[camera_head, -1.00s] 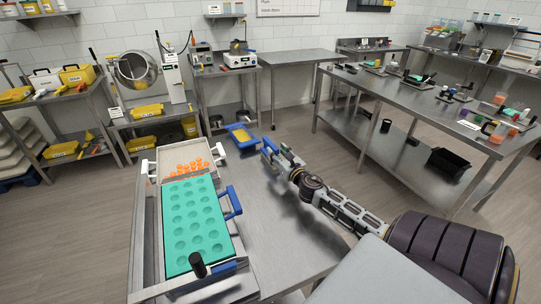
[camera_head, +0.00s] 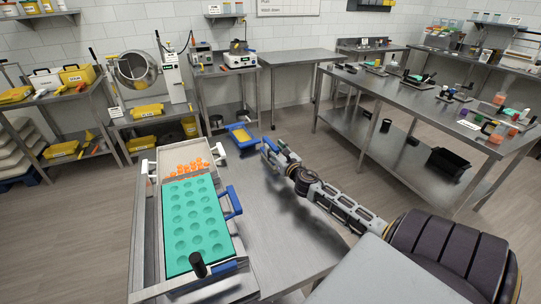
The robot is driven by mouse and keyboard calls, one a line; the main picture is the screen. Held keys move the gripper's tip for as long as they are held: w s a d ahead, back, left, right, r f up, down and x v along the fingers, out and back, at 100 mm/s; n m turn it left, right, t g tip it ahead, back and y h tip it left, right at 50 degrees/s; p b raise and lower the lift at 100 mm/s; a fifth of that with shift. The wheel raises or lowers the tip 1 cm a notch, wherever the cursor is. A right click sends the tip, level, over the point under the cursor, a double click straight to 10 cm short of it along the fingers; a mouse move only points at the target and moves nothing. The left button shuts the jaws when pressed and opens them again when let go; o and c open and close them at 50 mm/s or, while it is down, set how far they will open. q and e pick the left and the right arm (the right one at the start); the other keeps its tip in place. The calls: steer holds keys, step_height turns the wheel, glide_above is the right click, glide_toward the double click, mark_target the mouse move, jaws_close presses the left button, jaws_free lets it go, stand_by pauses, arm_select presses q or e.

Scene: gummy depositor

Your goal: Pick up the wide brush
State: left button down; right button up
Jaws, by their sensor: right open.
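A blue-edged item with a yellow middle (camera_head: 241,134) lies flat at the far end of the steel table. It is too small to tell whether it is the wide brush or a tray holding it. No other brush is clear on this table. My right gripper (camera_head: 268,151) is open, just to the right of and nearer than the blue and yellow item, low over the table. The two look apart, and nothing shows held in the gripper. My left gripper is not in view.
A teal mould (camera_head: 195,225) with round cavities and orange gummies (camera_head: 190,168) sit in a metal depositor on the left of the steel table (camera_head: 285,235). A blue handle (camera_head: 233,200) sticks out on its right. The table's right part is clear beneath my arm.

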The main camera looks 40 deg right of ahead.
mark_target(270, 143)
steer(key=shift+x, duration=0.9)
steer(key=shift+w+d+r, duration=0.2)
steer(key=shift+w+d, duration=0.05)
steer(key=shift+w, duration=0.25)
steer(key=shift+w+d, duration=0.2)
steer(key=shift+w, duration=0.45)
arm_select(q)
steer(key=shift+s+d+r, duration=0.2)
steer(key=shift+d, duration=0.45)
arm_select(e)
steer(key=shift+w, duration=0.15)
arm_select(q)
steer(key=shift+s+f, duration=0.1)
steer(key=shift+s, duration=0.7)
arm_select(e)
jaws_close()
